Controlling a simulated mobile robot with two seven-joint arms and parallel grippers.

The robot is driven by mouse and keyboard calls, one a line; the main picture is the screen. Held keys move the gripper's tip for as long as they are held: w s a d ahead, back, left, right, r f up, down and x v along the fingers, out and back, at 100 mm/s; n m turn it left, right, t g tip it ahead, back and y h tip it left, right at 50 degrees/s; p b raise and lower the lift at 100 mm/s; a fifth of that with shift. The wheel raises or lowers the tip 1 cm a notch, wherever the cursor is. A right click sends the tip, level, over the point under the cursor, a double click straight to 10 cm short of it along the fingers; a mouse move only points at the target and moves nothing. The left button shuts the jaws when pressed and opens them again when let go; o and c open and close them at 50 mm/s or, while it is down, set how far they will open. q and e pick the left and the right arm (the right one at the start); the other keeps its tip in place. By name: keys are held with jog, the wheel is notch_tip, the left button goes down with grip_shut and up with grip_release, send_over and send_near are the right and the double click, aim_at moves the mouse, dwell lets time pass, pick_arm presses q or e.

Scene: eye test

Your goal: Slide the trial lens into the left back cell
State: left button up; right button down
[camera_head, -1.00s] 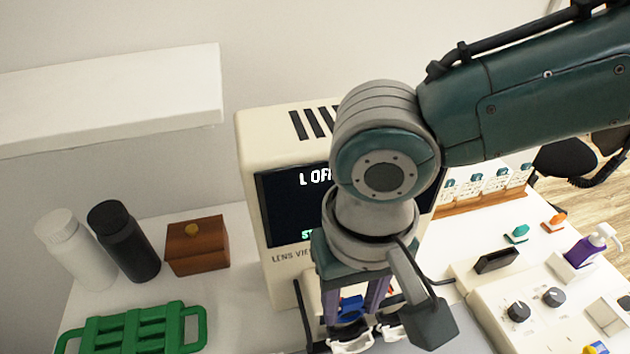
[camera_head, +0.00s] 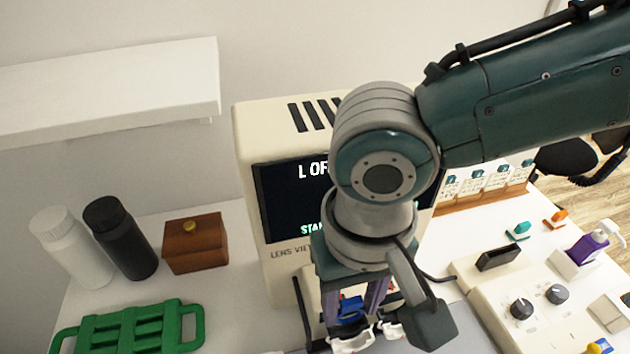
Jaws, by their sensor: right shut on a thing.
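My right gripper (camera_head: 368,335) hangs pointing down in front of the cream lens viewer (camera_head: 283,262), low in the middle of the view. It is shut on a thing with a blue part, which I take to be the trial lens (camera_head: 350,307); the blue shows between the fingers. The rest of the lens is hidden by the fingers and wrist. The left back cell cannot be made out behind the gripper. The viewer's dark screen (camera_head: 284,203) is partly covered by my arm; "L OF" and "STAN" show on it. My left gripper is not in view.
At left are a white bottle (camera_head: 72,250), a black bottle (camera_head: 122,240), a wooden box (camera_head: 196,245) and a green rack (camera_head: 130,330).

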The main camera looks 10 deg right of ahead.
jog(key=shift+f+b, duration=0.65)
jog(key=shift+f, duration=0.55)
jog(key=c, duration=0.5)
grip_release()
jog(key=shift+d, duration=0.1)
jog(key=shift+o, duration=0.9)
jog(key=shift+r, duration=0.15)
notch_tip(320, 180, up, 9)
jog(key=shift+f+p, duration=0.2)
jog(key=shift+p, duration=0.55)
jog(key=shift+r, duration=0.55)
